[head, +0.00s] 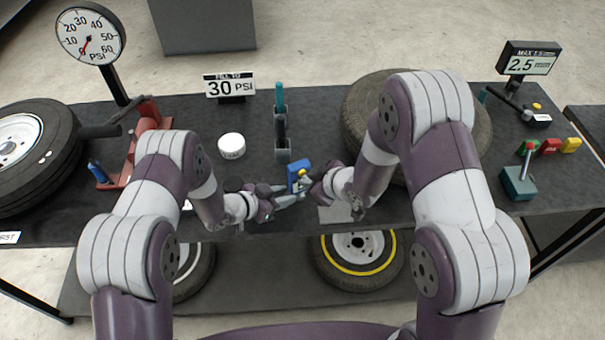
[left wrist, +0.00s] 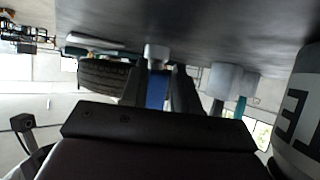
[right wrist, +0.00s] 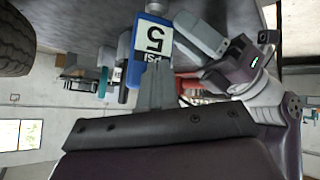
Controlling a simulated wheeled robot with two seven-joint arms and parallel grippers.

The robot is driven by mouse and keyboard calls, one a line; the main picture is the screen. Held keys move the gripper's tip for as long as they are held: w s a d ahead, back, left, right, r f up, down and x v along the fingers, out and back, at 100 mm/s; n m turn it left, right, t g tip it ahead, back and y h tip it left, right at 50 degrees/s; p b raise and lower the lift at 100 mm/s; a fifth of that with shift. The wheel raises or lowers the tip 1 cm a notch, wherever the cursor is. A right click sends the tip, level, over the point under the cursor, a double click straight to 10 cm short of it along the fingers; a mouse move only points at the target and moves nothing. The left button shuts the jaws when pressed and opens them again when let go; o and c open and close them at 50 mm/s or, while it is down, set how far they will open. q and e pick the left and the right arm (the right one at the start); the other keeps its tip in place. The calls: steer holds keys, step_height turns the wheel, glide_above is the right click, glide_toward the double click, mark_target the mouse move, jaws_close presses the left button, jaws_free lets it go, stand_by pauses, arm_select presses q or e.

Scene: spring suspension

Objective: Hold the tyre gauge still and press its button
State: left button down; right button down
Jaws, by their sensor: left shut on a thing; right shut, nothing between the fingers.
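The tyre gauge (head: 296,176) is a small blue unit with a yellow spot on its upper right, held above the front of the bench. My right gripper (head: 314,181) is shut and empty, close on the gauge's right. Its fingertips (right wrist: 156,68) overlap the gauge's edge in the right wrist view; I cannot tell whether they touch the button.
A 30 PSI sign (head: 230,86), a white tub (head: 231,146) and an upright teal-handled tool (head: 281,120) stand behind the grippers. A tyre (head: 470,130) lies at right, partly behind my right arm. A round dial (head: 90,34) and red tool (head: 150,118) are at left.

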steer(key=shift+w+a, duration=0.2)
steer(key=shift+w, duration=0.2)
stand_by(0.8)
steer(key=shift+s+d, duration=0.4)
steer(key=shift+s, duration=0.65)
steer(key=shift+s, duration=0.1)
steer(key=shift+s+d, duration=0.3)
steer(key=shift+s, duration=0.45)
steer(key=shift+s+d, duration=0.25)
steer(key=shift+s, duration=0.5)
steer(key=shift+s+d, duration=0.3)
steer(key=shift+s, duration=0.45)
arm_select(q)
steer(key=c, duration=0.8)
jaws_free()
